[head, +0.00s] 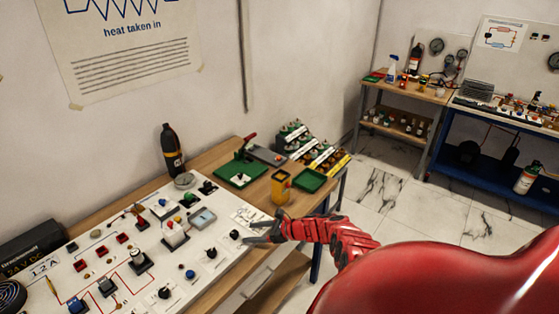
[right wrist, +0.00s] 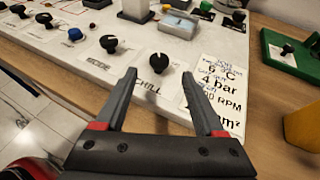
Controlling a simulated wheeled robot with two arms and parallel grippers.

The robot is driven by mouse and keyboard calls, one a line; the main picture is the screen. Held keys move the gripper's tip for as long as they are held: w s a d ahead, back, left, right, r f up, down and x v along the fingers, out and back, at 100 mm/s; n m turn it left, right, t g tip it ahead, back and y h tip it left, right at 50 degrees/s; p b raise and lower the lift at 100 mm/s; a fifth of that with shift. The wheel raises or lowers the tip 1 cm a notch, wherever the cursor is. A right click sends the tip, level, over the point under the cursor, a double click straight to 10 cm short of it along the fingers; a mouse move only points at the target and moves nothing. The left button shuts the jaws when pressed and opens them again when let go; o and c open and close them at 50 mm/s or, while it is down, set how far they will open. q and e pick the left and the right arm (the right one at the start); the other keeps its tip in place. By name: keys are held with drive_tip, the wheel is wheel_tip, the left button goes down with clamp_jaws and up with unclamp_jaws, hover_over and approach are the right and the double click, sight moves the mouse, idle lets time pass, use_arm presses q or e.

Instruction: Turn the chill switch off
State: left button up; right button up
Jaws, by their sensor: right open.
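The chill switch is a black rotary knob (right wrist: 159,62) with a white mark on top. It stands on the white panel (right wrist: 70,48), just behind the printed word CHILL. In the head view the knob (head: 235,234) is near the panel's right front corner. My right gripper (right wrist: 158,78) is open and empty. Its two fingers point at the knob, one to each side in the picture, with the knob slightly beyond the tips. In the head view my right gripper (head: 250,231) reaches in from the right. My left gripper is not in view.
Another black knob (right wrist: 108,43) stands left of the chill knob. A printed card (right wrist: 218,90) lies to its right. A yellow container (head: 281,188) and green trays (head: 240,174) stand on the wooden table behind my right gripper. A dark bottle (head: 172,152) stands by the wall.

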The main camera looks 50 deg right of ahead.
drive_tip(key=v, duration=1.1)
drive_tip(key=shift+s+d, duration=0.15)
drive_tip(key=shift+s, duration=0.15)
drive_tip(key=shift+r, duration=0.15)
